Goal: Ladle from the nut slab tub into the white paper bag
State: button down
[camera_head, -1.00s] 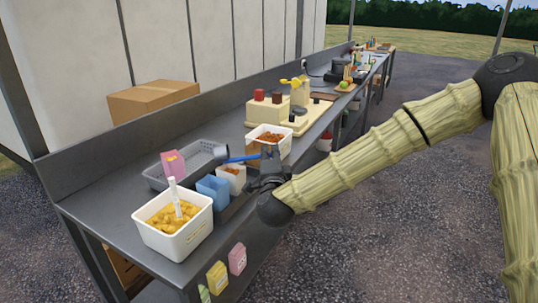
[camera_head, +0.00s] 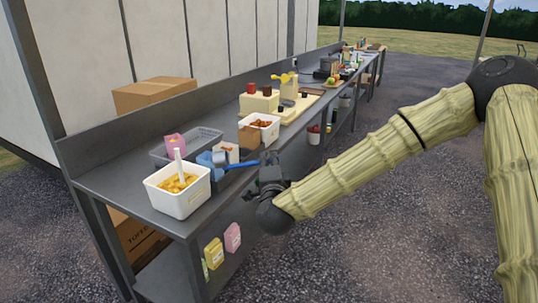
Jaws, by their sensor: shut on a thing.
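My gripper (camera_head: 270,170) is shut on the blue handle of a ladle (camera_head: 240,165), off the counter's front edge. The ladle's grey bowl (camera_head: 220,158) is at the blue bag (camera_head: 206,160), just left of the white paper bag (camera_head: 228,147); I cannot tell whether it touches either. Some brown-orange stuff shows at the white bag's mouth. One white tub (camera_head: 262,134) behind holds brown-orange pieces. A nearer white tub (camera_head: 180,201) holds yellow chunks, with a white handle standing in it. I cannot tell for certain which is the nut slab tub.
A brown bag (camera_head: 249,137) stands against the rear tub. A grey tray (camera_head: 205,136) with a pink bag (camera_head: 175,145) lies behind the blue bag. A cream scale-like device (camera_head: 270,103) stands further along the counter.

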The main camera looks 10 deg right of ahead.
jog(key=s+d+f, duration=0.1)
jog(key=s+f, duration=0.3)
jog(key=f, duration=0.5)
jog(key=s+d+f+y, duration=0.1)
jog(key=s+f, duration=0.3)
jog(key=f, duration=0.5)
jog(key=s+d+f+y, duration=0.1)
jog(key=s+d+f, duration=0.2)
jog(key=s+f, duration=0.2)
jog(key=shift+d+f+n, duration=0.15)
jog(key=shift+f+n, duration=0.25)
jog(key=shift+f, duration=1.5)
